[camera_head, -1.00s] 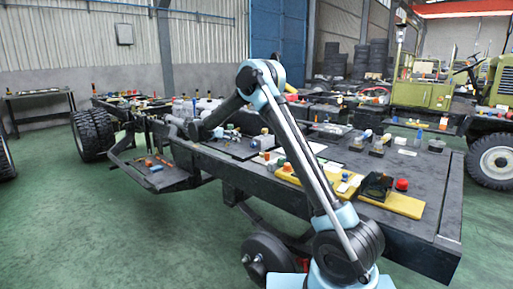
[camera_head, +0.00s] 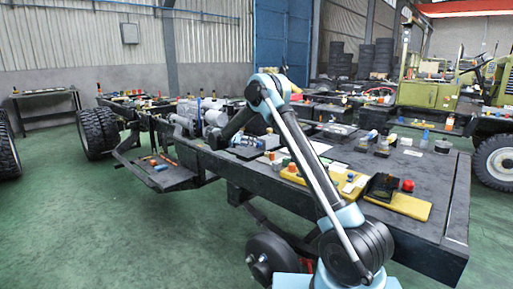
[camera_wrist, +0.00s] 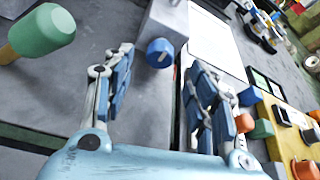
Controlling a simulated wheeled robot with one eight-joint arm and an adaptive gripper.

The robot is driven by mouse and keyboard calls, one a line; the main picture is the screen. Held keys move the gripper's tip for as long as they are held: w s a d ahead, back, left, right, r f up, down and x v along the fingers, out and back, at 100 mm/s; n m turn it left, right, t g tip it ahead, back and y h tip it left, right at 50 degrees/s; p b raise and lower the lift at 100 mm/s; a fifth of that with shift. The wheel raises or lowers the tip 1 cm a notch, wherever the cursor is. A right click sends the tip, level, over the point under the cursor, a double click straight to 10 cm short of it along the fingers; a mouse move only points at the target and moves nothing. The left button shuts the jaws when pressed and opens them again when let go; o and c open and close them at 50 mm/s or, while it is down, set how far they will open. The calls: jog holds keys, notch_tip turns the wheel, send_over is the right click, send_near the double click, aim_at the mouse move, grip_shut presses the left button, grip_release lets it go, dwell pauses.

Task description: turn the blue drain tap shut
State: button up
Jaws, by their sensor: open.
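In the wrist view a round blue knob (camera_wrist: 159,53), which looks like the blue drain tap, sits on the end of a grey block (camera_wrist: 165,18). My gripper (camera_wrist: 157,60) is open, with one finger to the left of the knob and one to the right. The knob appears between or just beyond the fingertips, with a gap visible on both sides. I cannot tell its depth or whether it is turned open or shut. In the head view my forearm reaches down to the dark bench (camera_head: 420,170); the gripper and the knob cannot be made out there.
A green-headed tool or knob (camera_wrist: 42,30) stands close at the upper left of the wrist view. A white sheet (camera_wrist: 212,45) lies right of the block. A yellow board (camera_wrist: 285,125) with coloured knobs is at the right. Several small items crowd the bench.

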aim_at(259, 144)
jog(key=shift+x, duration=3.2)
jog(key=shift+c, duration=0.2)
jog(key=c, duration=1)
